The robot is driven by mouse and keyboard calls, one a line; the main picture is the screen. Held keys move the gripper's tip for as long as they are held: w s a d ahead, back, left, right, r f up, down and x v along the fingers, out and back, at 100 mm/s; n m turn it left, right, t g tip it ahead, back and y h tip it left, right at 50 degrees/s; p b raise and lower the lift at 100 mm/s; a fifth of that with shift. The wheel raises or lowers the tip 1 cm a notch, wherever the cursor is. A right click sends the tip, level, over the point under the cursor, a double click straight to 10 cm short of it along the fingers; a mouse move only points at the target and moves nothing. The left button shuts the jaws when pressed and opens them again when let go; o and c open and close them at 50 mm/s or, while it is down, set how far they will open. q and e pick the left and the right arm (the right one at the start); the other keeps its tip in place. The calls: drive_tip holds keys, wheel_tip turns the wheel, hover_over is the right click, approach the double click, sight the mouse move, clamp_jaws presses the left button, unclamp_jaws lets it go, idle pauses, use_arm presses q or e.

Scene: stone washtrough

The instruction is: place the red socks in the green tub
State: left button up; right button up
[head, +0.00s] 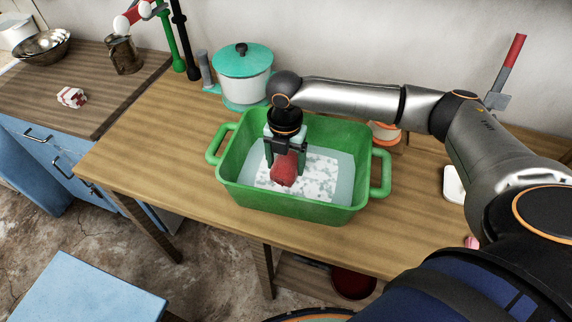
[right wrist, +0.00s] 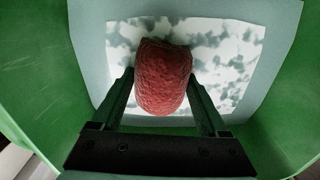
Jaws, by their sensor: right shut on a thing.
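The green tub (head: 298,206) stands on the wooden table, with a handle at each end. Its inside floor shows pale water or lining with a white and grey patterned sheet (head: 318,176). My right gripper (head: 285,158) is inside the tub's opening, pointing down, shut on a red sock bundle (head: 285,170). In the right wrist view the red bundle (right wrist: 163,80) sits between the two fingers above the patterned sheet (right wrist: 225,60). I cannot tell whether the bundle touches the tub floor. My left gripper is not in view.
A teal-lidded pot (head: 243,72) stands behind the tub. An orange and white item (head: 384,133) is partly hidden behind my right arm. A white dish (head: 454,184) lies to the right. A red-and-white cloth (head: 71,97) and a metal mug (head: 123,55) are on the left counter.

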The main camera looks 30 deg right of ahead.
sight(285, 159)
drive_tip(key=shift+f, duration=0.5)
drive_tip(key=o, duration=1.2)
drive_tip(key=shift+f, duration=0.1)
drive_tip(key=shift+o, duration=0.2)
wheel_tip(285, 159, up, 12)
drive_tip(key=shift+r+p, duration=0.15)
drive_tip(key=shift+p, duration=0.3)
